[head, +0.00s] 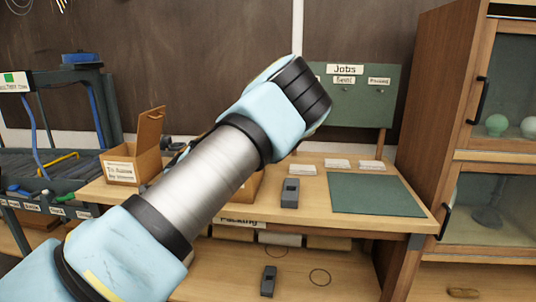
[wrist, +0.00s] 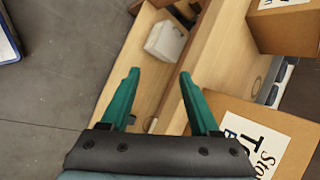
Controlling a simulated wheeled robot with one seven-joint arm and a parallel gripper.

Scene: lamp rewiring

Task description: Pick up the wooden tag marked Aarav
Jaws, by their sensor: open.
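My gripper (wrist: 159,73) shows in the wrist view with its two green fingers spread apart and nothing between the tips. The fingers are above a pale wooden surface (wrist: 150,88). In the head view my arm crosses the middle of the picture and its fingers are not visible. I cannot make out a wooden tag marked Aarav in either view. The green Jobs board (head: 349,108) carries small labels and pegs, and I see no wooden tag on it. A small brown wooden piece (head: 463,292) lies at the bottom right, too small to read.
The workbench (head: 300,220) holds an open cardboard box (head: 120,167), a dark grey device (head: 290,192) and a green mat (head: 375,194). A glass-door cabinet (head: 430,100) stands at right. In the wrist view, cardboard boxes (wrist: 285,28) and a white block (wrist: 165,41) lie near my fingers.

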